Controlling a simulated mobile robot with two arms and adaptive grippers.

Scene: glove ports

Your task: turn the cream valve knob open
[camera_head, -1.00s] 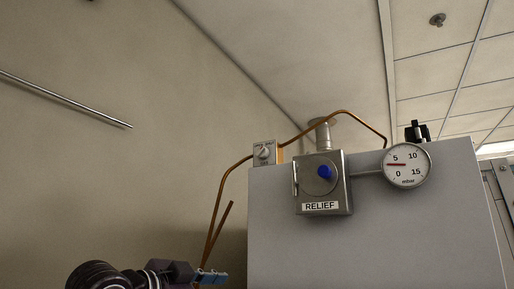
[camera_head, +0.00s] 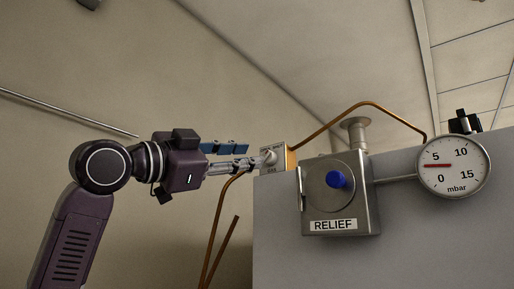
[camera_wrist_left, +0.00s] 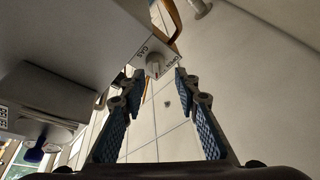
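The cream knob (camera_head: 269,157) sits on a small pale plate on an orange-edged box at the cabinet's top left corner. My left gripper (camera_head: 248,157) reaches in from the left, with its fingertips close to the knob. In the left wrist view the knob (camera_wrist_left: 154,64) lies beyond the fingertips, between them in the picture. The two blue-padded fingers (camera_wrist_left: 161,78) are spread apart and hold nothing. The plate bears small print, one word seeming to read GAS. I cannot tell whether a finger touches the knob. My right gripper is not in view.
A metal RELIEF box (camera_head: 338,195) with a blue knob (camera_head: 338,180) is on the grey cabinet (camera_head: 400,250). A round mbar gauge (camera_head: 454,166) stands to its right. A copper pipe (camera_head: 345,112) arches over the box.

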